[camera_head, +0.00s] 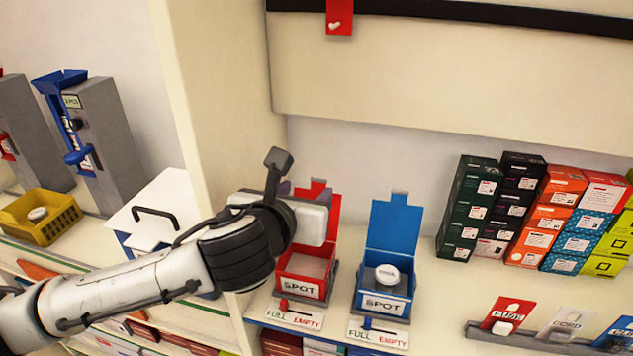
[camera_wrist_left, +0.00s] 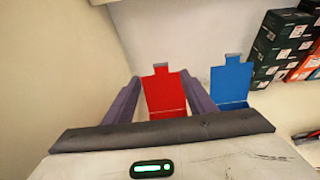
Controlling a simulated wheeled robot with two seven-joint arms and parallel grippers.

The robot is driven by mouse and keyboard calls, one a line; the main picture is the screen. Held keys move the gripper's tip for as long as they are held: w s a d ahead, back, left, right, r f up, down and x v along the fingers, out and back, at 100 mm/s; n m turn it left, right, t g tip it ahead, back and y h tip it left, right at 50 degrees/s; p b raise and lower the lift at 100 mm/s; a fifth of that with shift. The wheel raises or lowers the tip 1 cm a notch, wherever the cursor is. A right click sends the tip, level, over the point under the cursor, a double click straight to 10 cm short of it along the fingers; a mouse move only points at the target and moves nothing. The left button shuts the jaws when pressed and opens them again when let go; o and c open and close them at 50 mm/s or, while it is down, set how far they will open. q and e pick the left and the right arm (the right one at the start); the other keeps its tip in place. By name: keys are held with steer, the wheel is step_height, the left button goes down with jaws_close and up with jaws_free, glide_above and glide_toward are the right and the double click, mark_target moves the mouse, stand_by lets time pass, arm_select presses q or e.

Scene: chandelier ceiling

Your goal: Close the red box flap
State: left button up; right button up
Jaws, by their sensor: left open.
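The red box (camera_head: 304,288) with a SPOT label stands on the shelf, its red flap (camera_head: 333,207) raised upright at the back. My left arm comes in from the left and partly covers the flap in the head view. My left gripper (camera_head: 300,188) is open and empty, just in front of and above the box. In the left wrist view the red flap (camera_wrist_left: 165,92) shows between the two open fingers (camera_wrist_left: 160,98); I cannot tell whether they touch it. My right gripper is not in view.
A blue box (camera_head: 384,296) with its flap up and a white round item inside stands close on the right. A side panel (camera_head: 215,90) rises at the left. Stacked cartons (camera_head: 540,215) stand farther right, with cards (camera_head: 507,315) in front. Clear shelf lies between.

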mark_target(318, 182)
arm_select(q)
steer(key=x, duration=0.9)
steer(key=shift+f, duration=0.1)
steer(key=shift+s, duration=0.1)
jaws_close()
